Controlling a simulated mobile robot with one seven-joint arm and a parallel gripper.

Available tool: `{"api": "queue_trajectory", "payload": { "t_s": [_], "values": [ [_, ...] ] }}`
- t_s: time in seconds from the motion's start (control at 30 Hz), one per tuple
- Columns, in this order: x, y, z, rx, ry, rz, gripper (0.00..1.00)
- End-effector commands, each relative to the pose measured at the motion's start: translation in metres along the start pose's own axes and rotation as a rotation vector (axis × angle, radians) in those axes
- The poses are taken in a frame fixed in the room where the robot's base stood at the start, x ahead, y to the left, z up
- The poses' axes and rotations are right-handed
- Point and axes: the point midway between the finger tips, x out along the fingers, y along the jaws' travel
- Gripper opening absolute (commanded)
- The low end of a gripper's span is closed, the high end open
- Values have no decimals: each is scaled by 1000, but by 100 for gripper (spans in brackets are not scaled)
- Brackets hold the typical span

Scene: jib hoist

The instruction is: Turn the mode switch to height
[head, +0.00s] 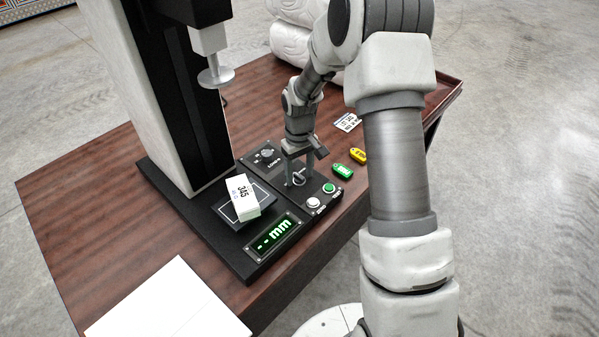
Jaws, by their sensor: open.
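The black control panel (313,184) lies on the table beside a tall column stand. A round dial (266,154) with small lettering sits at its far end. A small silver knob (298,179) is just below my gripper (299,172), partly hidden by the fingers. Which of these is the mode switch I cannot tell, as the labels are too small. My gripper is open and points down, with its fingers beside the silver knob; contact is unclear. A green-lit display (273,237) reads dashes and "mm". A green button (329,188) and a white button (313,203) sit near it.
A white box (240,200) marked 345 rests on the black plate under the column's silver disc (216,77). White paper (168,305) lies front left.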

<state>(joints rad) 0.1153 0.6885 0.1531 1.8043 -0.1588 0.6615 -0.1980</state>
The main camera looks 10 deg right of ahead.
Motion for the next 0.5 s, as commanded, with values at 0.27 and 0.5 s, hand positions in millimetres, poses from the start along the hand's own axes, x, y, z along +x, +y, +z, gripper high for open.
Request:
{"api": "queue_trajectory", "payload": {
  "t_s": [0.27,0.5],
  "values": [
    [-47,1,-1,2,6,2,64],
    [-107,1,-1,1,6,2,64]
  ]
}}
